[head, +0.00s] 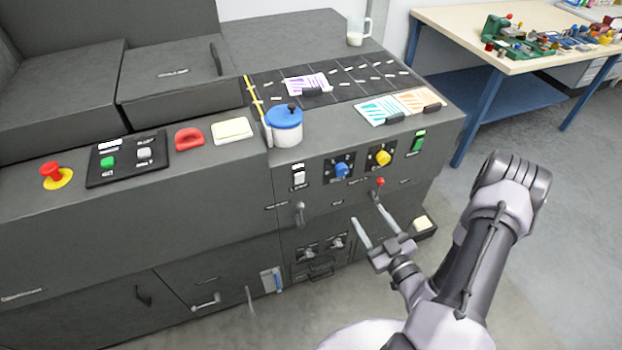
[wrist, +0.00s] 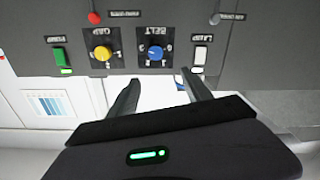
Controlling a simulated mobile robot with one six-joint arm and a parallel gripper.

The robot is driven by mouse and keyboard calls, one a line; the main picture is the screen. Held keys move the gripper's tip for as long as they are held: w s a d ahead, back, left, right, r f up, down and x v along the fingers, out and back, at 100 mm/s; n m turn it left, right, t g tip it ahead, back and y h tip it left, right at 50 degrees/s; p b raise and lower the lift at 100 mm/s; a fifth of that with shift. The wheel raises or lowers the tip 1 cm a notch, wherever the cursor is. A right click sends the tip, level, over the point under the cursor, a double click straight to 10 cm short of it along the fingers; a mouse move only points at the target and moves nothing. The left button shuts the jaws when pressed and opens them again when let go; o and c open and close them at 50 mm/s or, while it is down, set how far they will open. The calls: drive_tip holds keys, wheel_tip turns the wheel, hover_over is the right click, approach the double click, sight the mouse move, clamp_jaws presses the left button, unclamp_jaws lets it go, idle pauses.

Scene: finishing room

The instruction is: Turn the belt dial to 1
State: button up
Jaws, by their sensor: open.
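The belt dial is a blue knob (head: 342,171) on a dark square plate on the machine's front panel. It also shows in the wrist view (wrist: 155,54), where the picture is upside down and its plate reads BELT. I cannot tell which number it points to. My gripper (head: 365,207) is open and empty, in front of and below the dial panel. In the wrist view its two fingers (wrist: 161,78) point toward the panel, close to the blue knob's column, and appear apart from it.
A yellow dial (head: 383,157) sits beside the blue one, with a green switch (head: 418,142) farther right and a white switch (head: 298,178) to the left. A red-tipped lever (head: 379,183) and a grey lever (head: 299,213) stick out below. Open floor lies to the right.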

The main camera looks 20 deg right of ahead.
sight(343, 173)
drive_tip(key=w+b, duration=0.1)
drive_tip(key=w, duration=0.4)
drive_tip(key=w+b, duration=0.1)
drive_tip(key=w, duration=0.5)
drive_tip(key=w+b, duration=0.1)
drive_tip(key=w, duration=0.5)
drive_tip(key=shift+w+f, duration=0.15)
drive_tip(key=shift+f, duration=0.1)
clamp_jaws()
